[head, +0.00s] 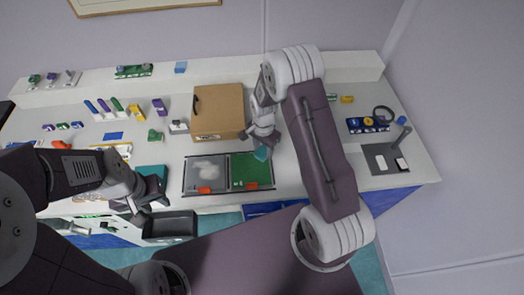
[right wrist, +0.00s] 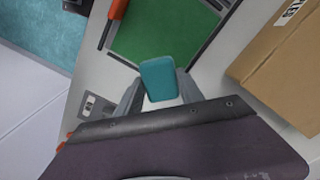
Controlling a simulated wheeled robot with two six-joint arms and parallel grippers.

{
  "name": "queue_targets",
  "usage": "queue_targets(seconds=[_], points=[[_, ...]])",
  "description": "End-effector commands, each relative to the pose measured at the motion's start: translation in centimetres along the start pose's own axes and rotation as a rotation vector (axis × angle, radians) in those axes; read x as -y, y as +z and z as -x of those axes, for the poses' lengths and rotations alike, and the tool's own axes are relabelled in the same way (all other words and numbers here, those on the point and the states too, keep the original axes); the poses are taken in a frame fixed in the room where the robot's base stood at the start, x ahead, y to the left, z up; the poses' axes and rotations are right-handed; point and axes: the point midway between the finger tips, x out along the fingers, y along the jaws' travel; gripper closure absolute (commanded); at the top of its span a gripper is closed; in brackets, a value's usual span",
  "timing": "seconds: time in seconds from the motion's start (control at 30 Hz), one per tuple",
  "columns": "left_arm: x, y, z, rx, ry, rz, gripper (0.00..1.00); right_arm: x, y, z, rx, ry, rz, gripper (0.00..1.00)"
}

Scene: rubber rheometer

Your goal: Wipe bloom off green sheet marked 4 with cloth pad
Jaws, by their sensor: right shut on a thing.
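The green sheet (head: 245,172) lies flat in the right half of a dark frame near the table's front edge; part of it shows in the right wrist view (right wrist: 150,42). I cannot read a number on it, and its visible part looks evenly green. My right gripper (head: 262,146) is shut on the teal cloth pad (right wrist: 160,79). The pad also shows in the head view (head: 262,153), at the sheet's upper right edge; I cannot tell whether it touches. My left gripper (head: 152,203) looks open and empty, left of the frame near the front edge.
A grey sheet with a whitish patch (head: 205,170) lies beside the green one. Red-orange tabs (head: 252,185) sit along the near edge. A cardboard box (head: 218,112) stands behind. A dark tray (head: 170,226) is below my left gripper. A grey plate (head: 385,160) lies at right.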

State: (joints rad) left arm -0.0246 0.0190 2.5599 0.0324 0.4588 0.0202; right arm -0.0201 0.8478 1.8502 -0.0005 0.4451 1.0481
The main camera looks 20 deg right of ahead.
Motion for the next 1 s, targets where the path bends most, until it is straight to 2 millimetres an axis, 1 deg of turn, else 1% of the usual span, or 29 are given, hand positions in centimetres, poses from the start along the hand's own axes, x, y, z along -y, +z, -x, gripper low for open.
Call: queue_targets(seconds=[0.03,0.1,0.3,0.87,0.93,1.0], points=[[0.0,-0.1,0.8,0.0,0.0,0.0,0.64,0.0,-0.1,0.9,0.0,-0.001,0.0,0.93],[0.0,-0.1,1.3,0.0,0.0,0.0,0.64,-0.1,-0.3,1.5,0.0,-0.001,0.001,0.93],[-0.1,-0.2,2.3,0.0,0.0,0.0,0.64,-0.1,-0.7,2.8,-0.001,-0.001,0.004,0.93],[-0.1,-0.2,2.2,0.0,0.0,0.0,0.64,-0.2,-0.7,2.8,-0.001,-0.001,0.006,0.93],[-0.1,-0.2,2.2,0.0,0.0,0.0,0.64,-0.2,-0.7,2.8,-0.001,-0.001,0.03,0.93],[-0.1,-0.2,2.2,0.0,0.0,0.0,0.64,-0.7,-0.4,2.8,0.0,0.0,0.102,0.93]])
